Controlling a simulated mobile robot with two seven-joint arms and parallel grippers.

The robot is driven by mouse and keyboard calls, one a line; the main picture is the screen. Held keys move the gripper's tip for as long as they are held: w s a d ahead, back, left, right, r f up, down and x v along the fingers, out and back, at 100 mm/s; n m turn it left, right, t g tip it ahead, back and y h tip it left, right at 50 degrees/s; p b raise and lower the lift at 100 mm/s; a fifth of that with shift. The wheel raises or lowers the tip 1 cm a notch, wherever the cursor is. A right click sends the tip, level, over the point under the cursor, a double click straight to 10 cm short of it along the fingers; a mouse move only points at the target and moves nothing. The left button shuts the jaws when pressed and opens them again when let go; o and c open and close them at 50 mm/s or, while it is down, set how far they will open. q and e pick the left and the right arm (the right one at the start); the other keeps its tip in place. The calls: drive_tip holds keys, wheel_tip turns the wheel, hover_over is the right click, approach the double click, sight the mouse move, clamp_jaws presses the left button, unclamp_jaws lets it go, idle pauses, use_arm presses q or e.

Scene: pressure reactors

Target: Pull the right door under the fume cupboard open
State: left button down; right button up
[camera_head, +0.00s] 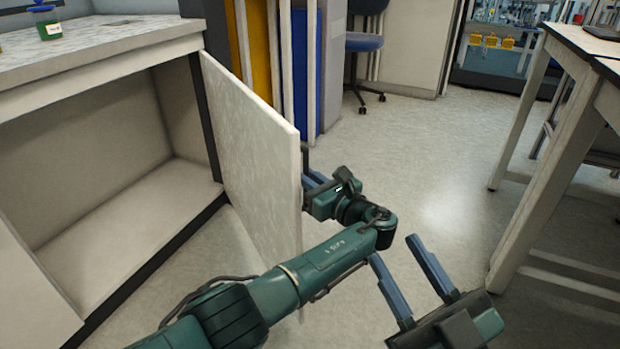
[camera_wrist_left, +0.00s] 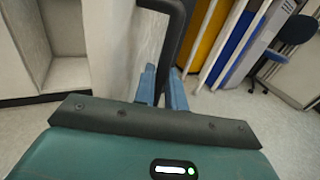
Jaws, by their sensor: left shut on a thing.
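The right door (camera_head: 252,150) under the fume cupboard stands swung well out from the cupboard front, its pale panel on edge towards me. Its dark bar handle (camera_wrist_left: 180,22) shows in the left wrist view, between and beyond the blue fingers. My left gripper (camera_head: 313,181) is on the right side of the door, shut on the handle; the left wrist view shows its fingers (camera_wrist_left: 162,75) too. The door edge hides part of the grip in the head view. My right gripper (camera_head: 394,250) is open and empty, low over the floor.
The open cupboard interior (camera_head: 110,150) looks empty. A green-labelled jar (camera_head: 49,29) stands on the worktop (camera_head: 110,45). Yellow and blue panels (camera_head: 306,70) stand behind the door. A white-legged table (camera_head: 545,190) is at right, a blue chair (camera_head: 364,42) behind. Floor (camera_head: 430,140) between is clear.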

use_arm(q)
drive_tip(key=shift+w+a+r, duration=0.15)
drive_tip(key=shift+a, duration=0.2)
drive_tip(key=c, duration=1.7)
unclamp_jaws()
drive_tip(key=shift+o, duration=1.2)
drive_tip(key=shift+d, duration=0.1)
drive_tip(key=shift+d, duration=0.1)
